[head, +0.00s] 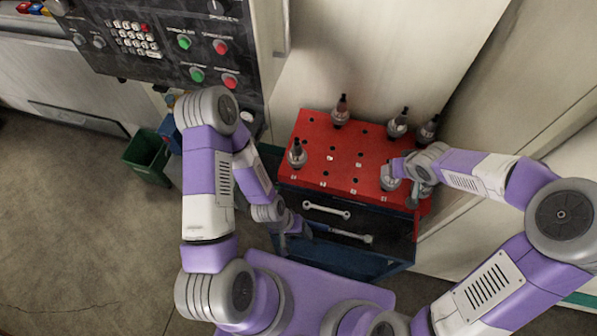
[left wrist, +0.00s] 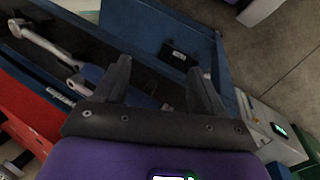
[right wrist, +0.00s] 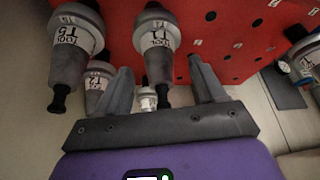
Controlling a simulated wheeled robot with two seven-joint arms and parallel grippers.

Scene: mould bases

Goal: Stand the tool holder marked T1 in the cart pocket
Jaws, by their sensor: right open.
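The holder marked T1 (right wrist: 157,40) is grey with a dark tip and a white label. In the right wrist view it stands out from the red cart top (right wrist: 228,30), its tip between the fingers of my right gripper (right wrist: 165,88), which is open. I cannot tell whether the fingers touch it. In the head view my right gripper (head: 400,172) is at the cart's right front, by a grey holder (head: 389,180); no label is readable there. My left gripper (left wrist: 160,85) is open and empty by the cart's front; in the head view it is near the drawers (head: 297,226).
The red cart top (head: 345,160) has rows of empty pockets. Holders marked T5 (right wrist: 75,45) and T2 (right wrist: 98,82) are close to T1. Another holder (head: 297,153) stands at the left edge. Wrenches (head: 326,210) lie at the front. A green bin (head: 147,157) is left.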

